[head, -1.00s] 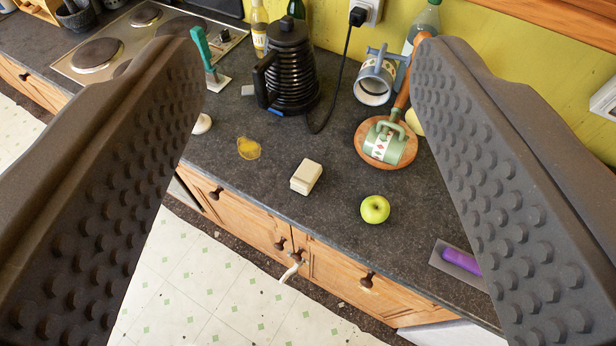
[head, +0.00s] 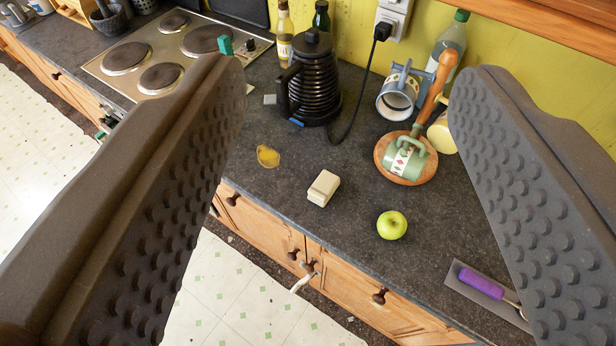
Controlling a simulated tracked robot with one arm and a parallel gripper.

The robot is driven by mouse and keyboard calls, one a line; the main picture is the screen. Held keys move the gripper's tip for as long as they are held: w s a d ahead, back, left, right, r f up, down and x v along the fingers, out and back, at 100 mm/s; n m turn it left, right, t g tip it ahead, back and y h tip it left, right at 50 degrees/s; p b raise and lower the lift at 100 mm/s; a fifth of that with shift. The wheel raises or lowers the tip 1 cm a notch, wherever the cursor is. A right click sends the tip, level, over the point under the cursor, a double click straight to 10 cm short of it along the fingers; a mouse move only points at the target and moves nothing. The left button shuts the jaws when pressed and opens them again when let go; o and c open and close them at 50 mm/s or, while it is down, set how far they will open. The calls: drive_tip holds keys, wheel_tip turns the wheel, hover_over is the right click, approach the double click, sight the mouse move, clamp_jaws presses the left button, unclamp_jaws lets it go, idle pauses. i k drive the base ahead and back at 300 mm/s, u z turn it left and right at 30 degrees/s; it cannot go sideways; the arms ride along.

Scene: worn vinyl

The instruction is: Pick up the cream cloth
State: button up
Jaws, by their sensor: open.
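A small cream block-like piece (head: 323,188), which may be the cream cloth folded up, lies on the dark counter near its front edge. A thin whitish strip (head: 303,282) hangs by a cupboard knob below the counter edge; I cannot tell whether it is cloth. My gripper (head: 350,80) is open, with its two studded fingers at the left and right of the view. Nothing is between the fingers at close range, and the cream piece shows in the gap, apart from both.
A green apple (head: 392,225) and a yellow spill (head: 267,156) flank the cream piece. Behind are a black kettle (head: 312,85), a blue mug (head: 397,97) and a green mug (head: 405,158) on a round board. A purple-handled trowel (head: 482,283) lies right, a hob (head: 165,50) left.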

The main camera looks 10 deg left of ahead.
sight(320, 194)
drive_tip(key=u, duration=2.15)
drive_tip(key=k, duration=0.65)
drive_tip(key=z, duration=1.4)
drive_tip(key=i, duration=1)
